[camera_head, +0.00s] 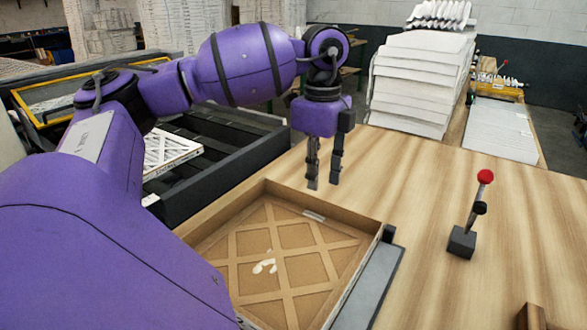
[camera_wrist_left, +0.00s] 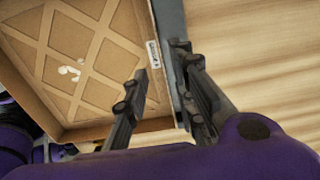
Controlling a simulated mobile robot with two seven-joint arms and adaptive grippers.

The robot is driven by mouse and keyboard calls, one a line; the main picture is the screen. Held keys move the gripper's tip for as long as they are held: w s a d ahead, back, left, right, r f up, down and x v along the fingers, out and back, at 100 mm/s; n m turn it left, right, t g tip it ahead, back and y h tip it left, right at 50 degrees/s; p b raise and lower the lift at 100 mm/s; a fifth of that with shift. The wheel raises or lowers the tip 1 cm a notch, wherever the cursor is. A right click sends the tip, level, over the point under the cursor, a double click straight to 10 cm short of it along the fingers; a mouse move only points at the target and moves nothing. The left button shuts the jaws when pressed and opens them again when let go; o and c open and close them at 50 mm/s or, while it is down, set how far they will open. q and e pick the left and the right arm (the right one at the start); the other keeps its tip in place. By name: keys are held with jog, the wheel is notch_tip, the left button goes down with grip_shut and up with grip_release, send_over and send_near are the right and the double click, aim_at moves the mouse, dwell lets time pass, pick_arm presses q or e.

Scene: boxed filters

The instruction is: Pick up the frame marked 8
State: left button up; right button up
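A brown cardboard frame (camera_head: 285,255) with a diagonal lattice and white marks in its middle lies at the front of the wooden table. The marks are too unclear to read as a number. It also shows in the left wrist view (camera_wrist_left: 75,60), with a small pale label on its inner wall. My left gripper (camera_head: 323,183) points down by the frame's far wall, fingers apart and nothing held. In the left wrist view my left gripper (camera_wrist_left: 162,68) has its fingertips near the frame's edge; I cannot tell whether they touch. My right gripper is out of view.
A grey metal strip (camera_head: 370,285) runs along the frame's right side. A red-knobbed lever (camera_head: 462,241) stands right on the table (camera_head: 430,185). A white filter (camera_head: 170,152) lies in a dark slatted unit at left. White filters (camera_head: 415,85) are stacked behind.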

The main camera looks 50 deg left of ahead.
pick_arm(q)
notch_tip(320, 180, down, 7)
jog(key=shift+r+p, duration=0.2)
jog(key=shift+p, duration=0.35)
jog(key=shift+w, duration=0.1)
grip_shut()
